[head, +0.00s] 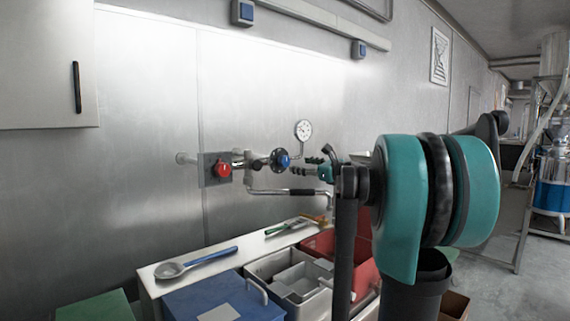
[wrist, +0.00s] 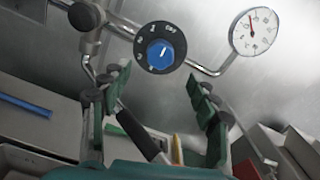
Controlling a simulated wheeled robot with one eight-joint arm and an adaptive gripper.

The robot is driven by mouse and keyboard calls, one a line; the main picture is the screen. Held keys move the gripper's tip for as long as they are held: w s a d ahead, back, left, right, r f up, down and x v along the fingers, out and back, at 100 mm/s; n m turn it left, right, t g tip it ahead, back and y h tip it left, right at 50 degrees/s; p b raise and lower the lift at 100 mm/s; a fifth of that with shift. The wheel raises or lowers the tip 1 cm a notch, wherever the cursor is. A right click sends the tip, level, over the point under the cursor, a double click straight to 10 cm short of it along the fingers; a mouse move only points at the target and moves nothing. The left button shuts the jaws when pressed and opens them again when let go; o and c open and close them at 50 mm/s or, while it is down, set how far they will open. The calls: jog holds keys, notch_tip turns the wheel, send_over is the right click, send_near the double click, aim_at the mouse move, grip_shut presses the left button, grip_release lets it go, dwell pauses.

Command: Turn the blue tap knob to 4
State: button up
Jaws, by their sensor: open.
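The blue tap knob (head: 282,161) sits on a black round dial on the wall pipework in the head view. In the wrist view the blue knob (wrist: 163,56) faces me, with white marks around its black dial. A white pointer line on the knob points up and slightly right; the marks are too small to read surely. My gripper (wrist: 158,78) is open, its green fingers spread below and to either side of the knob, with nothing between them. In the head view my gripper (head: 318,169) is just right of the knob, apart from it.
A red knob (head: 223,169) is on a plate left of the dial. A round gauge (head: 303,130) stands above right on a thin pipe. A spout with a black sleeve (head: 302,192) runs below. A shelf with a ladle (head: 172,270) and bins (head: 222,300) lie beneath.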

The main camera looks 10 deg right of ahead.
aim_at(287, 162)
jog(key=x, duration=0.9)
jog(key=shift+w+a, duration=0.1)
jog(key=shift+w, duration=0.1)
jog(key=c, duration=1.2)
